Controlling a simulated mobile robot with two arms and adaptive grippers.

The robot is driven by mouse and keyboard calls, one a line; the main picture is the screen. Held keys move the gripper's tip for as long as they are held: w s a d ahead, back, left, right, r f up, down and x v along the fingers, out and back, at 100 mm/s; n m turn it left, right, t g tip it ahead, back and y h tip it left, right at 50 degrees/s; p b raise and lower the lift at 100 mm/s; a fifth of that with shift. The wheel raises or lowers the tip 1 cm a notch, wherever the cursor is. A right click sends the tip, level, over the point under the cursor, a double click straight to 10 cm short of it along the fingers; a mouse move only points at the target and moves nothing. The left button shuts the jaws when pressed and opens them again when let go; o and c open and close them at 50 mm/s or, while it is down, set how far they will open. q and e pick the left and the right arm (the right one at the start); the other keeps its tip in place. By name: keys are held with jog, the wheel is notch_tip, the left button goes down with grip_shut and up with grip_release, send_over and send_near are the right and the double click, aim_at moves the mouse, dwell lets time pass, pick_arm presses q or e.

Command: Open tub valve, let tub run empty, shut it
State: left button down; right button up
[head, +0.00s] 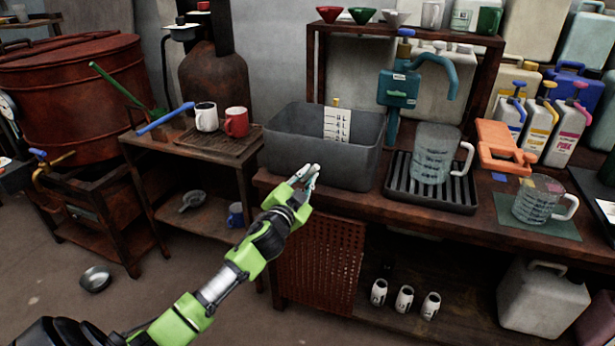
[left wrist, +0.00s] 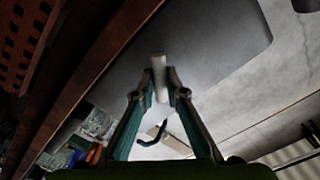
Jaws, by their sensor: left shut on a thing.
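The grey tub (head: 345,170) stands at the left end of the workbench, with a white marked level scale (head: 337,125) on its inner back wall. I cannot make out any liquid level in it. My left gripper (head: 309,178) is at the tub's front wall, low and near the middle. In the left wrist view the gripper (left wrist: 160,84) is shut on a pale, short valve handle (left wrist: 158,66) that sticks out from the tub's grey wall (left wrist: 215,40). In the head view the fingers hide the valve. My right gripper is not seen.
Right of the tub, a jug (head: 436,155) stands on a ribbed drip tray (head: 400,188) under a teal tap (head: 398,90). Another jug (head: 537,199) is farther right. A lower table (head: 215,160) with two mugs is at left. A perforated panel (head: 320,255) hangs below the tub.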

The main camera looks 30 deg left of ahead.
pick_arm(q)
jog(key=shift+f, duration=0.1)
dwell(0.6)
jog(key=c, duration=1.7)
grip_release()
jog(key=v, duration=1.2)
